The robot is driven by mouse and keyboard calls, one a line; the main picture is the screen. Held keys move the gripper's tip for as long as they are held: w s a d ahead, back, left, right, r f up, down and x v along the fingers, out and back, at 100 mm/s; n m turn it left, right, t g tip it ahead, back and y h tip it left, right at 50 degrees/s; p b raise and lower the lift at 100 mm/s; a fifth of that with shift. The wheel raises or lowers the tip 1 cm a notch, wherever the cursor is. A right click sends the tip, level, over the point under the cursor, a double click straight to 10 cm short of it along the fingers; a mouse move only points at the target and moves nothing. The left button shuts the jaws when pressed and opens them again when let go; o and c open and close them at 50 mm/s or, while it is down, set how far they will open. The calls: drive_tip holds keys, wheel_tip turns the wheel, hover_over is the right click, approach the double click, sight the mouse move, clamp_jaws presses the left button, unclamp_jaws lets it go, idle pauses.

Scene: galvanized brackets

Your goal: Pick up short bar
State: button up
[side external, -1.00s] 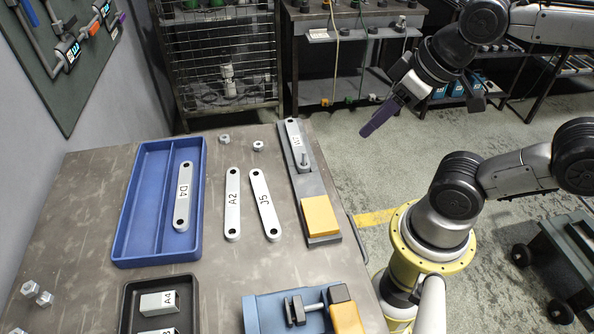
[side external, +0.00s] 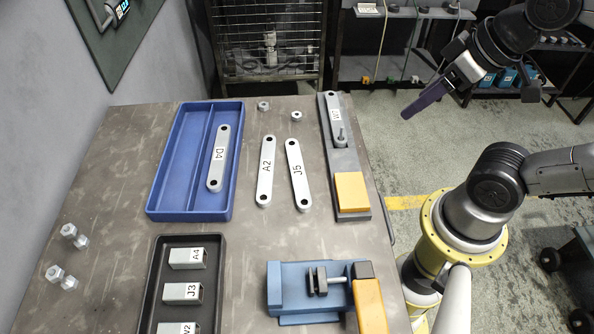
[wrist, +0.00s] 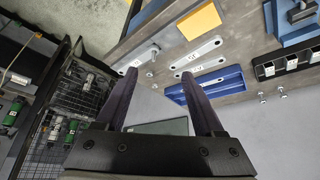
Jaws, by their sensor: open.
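Flat grey bars with rounded ends and a hole at each end lie on the table; which is the short bar I cannot tell. Bar A2 (side external: 265,180) and bar J5 (side external: 298,178) lie side by side on the bare tabletop. Bar D4 (side external: 219,165) is in the right compartment of the blue tray (side external: 154,200). Another bar (side external: 335,105), its label hard to read, sits on a grey fixture by a pin. My gripper (side external: 425,105) is open and empty, off the table's right side; its two dark fingers also show apart in the wrist view (wrist: 158,80).
A black tray (side external: 153,285) at the front holds grey blocks A4, J3 and one partly cut off. A blue vise (side external: 290,293) with a yellow block stands front right. The grey fixture (side external: 354,160) carries a yellow block (side external: 351,192). Hex nuts (side external: 296,116) and bolts (side external: 72,235) lie loose.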

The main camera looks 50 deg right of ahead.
idle(0.3)
drive_tip(key=w+a+r+m+g, duration=0.1)
drive_tip(key=w+r+m, duration=0.3)
drive_tip(key=w+m, duration=0.25)
drive_tip(key=m+g, duration=0.1)
drive_tip(key=g, duration=0.4)
hover_over(297, 168)
drive_tip(key=f, duration=1.9)
drive_tip(key=shift+w+d, duration=0.1)
drive_tip(key=shift+d, duration=0.2)
drive_tip(key=shift+a+f, duration=0.15)
drive_tip(key=shift+f, duration=1.35)
drive_tip(key=shift+a+f, duration=0.1)
drive_tip(key=shift+f, duration=1.4)
clamp_jaws()
